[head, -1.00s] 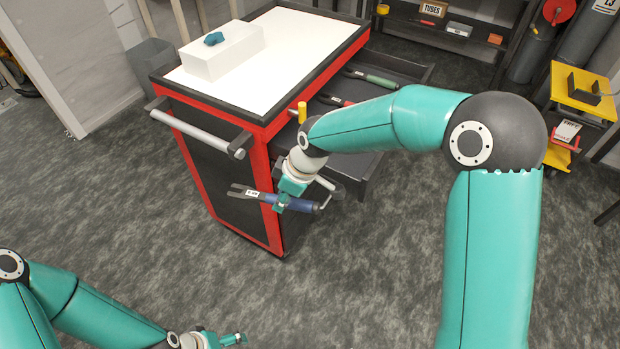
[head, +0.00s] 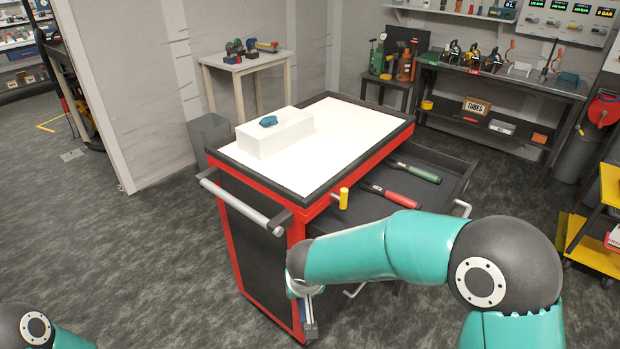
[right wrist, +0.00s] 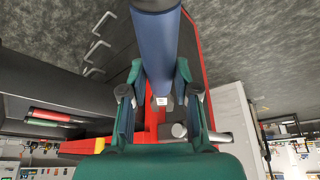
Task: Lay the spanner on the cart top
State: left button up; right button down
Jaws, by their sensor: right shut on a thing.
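The spanner has a blue handle (right wrist: 157,45), which fills the top middle of the right wrist view. My right gripper (right wrist: 157,92) is shut on it, with one finger on each side. In the head view part of the spanner (head: 309,326) shows below my right wrist, beside the cart's near red corner and below the level of its top. Most of the spanner and the gripper's fingers are hidden there. The cart top (head: 350,140) is white with a dark rim. My left gripper is out of view.
A white block (head: 265,138) with a teal object (head: 268,121) on it occupies the cart top's left part; its right part is clear. An open drawer (head: 450,190) holds red-handled and green-handled tools. A yellow cylinder (head: 343,198) stands up near the rim. A grey handle (head: 240,207) juts out.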

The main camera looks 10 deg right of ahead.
aim_at(356, 130)
jog(key=z, duration=0.05)
jog(key=k, duration=1.6)
jog(key=z, duration=0.5)
jog(key=i, duration=0.2)
jog(key=z, duration=0.85)
jog(key=i, duration=4.5)
jog(key=u, duration=0.05)
